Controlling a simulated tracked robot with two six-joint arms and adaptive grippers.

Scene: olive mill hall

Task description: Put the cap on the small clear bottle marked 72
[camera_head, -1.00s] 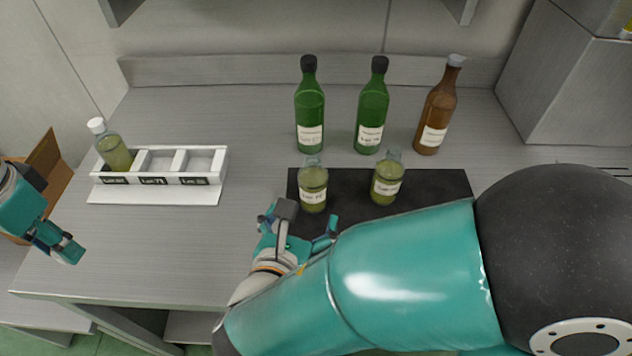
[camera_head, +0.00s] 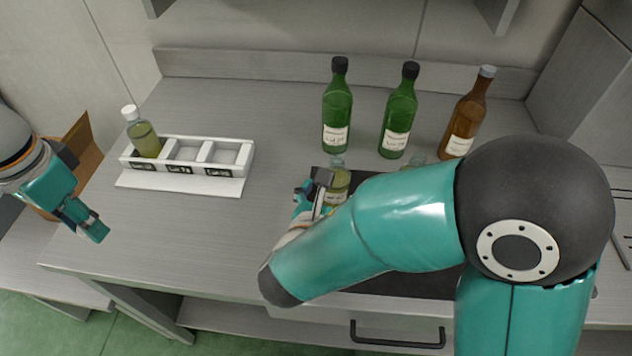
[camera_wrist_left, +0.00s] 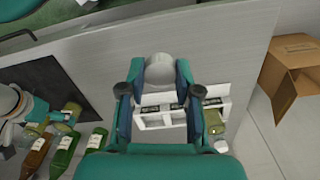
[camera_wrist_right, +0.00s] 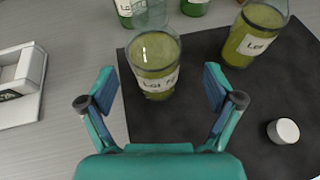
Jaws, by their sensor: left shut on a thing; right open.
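My left gripper (camera_wrist_left: 160,84) is shut on a round white cap (camera_wrist_left: 160,70), held in the air left of the rack; in the head view it is at far left (camera_head: 97,232). A small clear bottle of green-yellow oil (camera_head: 338,183) stands upright and uncapped on the black mat; its label starts "Lot 7" and its last digit is unclear. My right gripper (camera_wrist_right: 160,88) is open, its fingers either side of this bottle (camera_wrist_right: 154,72) in the wrist view, not closed on it. A second uncapped small bottle (camera_wrist_right: 254,35) stands to its right, mostly hidden by my right arm in the head view.
Another loose white cap (camera_wrist_right: 283,130) lies on the black mat (camera_wrist_right: 215,125). A white rack (camera_head: 212,170) holds one capped bottle (camera_head: 145,138) in its left compartment; two compartments are empty. Two green bottles (camera_head: 337,110) and a brown one (camera_head: 465,120) stand behind. A cardboard box (camera_head: 80,150) is at left.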

